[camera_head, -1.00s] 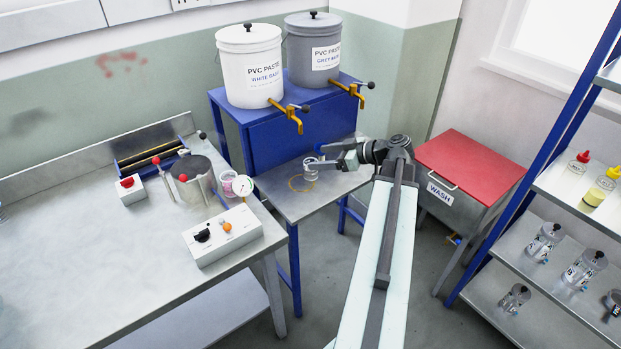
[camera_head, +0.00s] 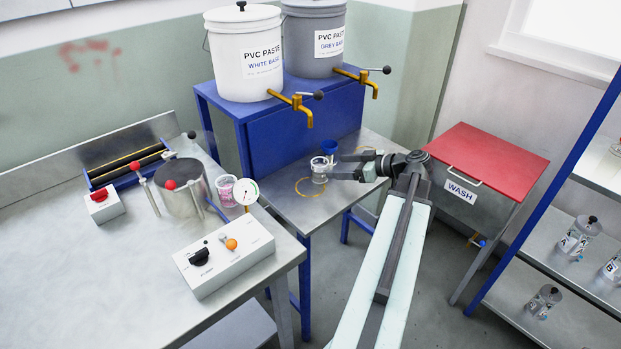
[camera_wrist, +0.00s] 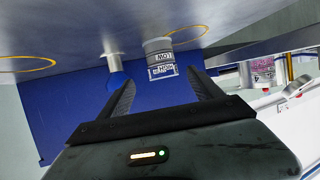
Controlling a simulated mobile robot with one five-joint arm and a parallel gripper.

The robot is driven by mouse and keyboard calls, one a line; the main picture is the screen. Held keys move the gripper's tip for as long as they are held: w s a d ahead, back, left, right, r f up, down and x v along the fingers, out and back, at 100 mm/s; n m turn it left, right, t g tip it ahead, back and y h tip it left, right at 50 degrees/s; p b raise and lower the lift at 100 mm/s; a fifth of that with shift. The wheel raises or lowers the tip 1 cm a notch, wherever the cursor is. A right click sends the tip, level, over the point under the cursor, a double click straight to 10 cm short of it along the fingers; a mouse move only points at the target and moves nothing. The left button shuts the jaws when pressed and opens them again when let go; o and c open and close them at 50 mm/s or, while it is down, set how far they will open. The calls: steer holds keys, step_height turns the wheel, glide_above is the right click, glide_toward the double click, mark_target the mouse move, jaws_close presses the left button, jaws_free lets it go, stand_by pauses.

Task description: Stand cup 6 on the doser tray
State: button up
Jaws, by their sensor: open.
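A small clear cup (camera_head: 319,171) stands upright on the grey metal doser tray (camera_head: 345,205), by the back edge of a yellow ring (camera_head: 311,192). Its number cannot be read in the head view. In the wrist view, which is upside down, the cup (camera_wrist: 159,52) shows a white label with the word LOW; no number is readable. My gripper (camera_head: 338,167) is open and empty, just right of the cup. In the wrist view the fingertips (camera_wrist: 162,78) point at the cup, and it sits beyond them, apart from both.
White (camera_head: 246,85) and grey (camera_head: 314,50) paste buckets with brass taps stand above. A cup with pink contents (camera_head: 226,190) is on the left bench. A red-lidded wash bin (camera_head: 490,165) and shelf are right.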

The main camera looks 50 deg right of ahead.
mark_target(322, 169)
steer(key=shift+b+x, duration=0.45)
steer(key=shift+x, duration=1.05)
steer(key=b+x, duration=0.1)
steer(key=x, duration=0.1)
steer(key=b+x, duration=0.1)
steer(key=x, duration=0.1)
steer(key=shift+a+f, duration=0.2)
steer(key=shift+f, duration=0.2)
steer(key=shift+w+a, duration=0.1)
steer(key=shift+w, duration=0.25)
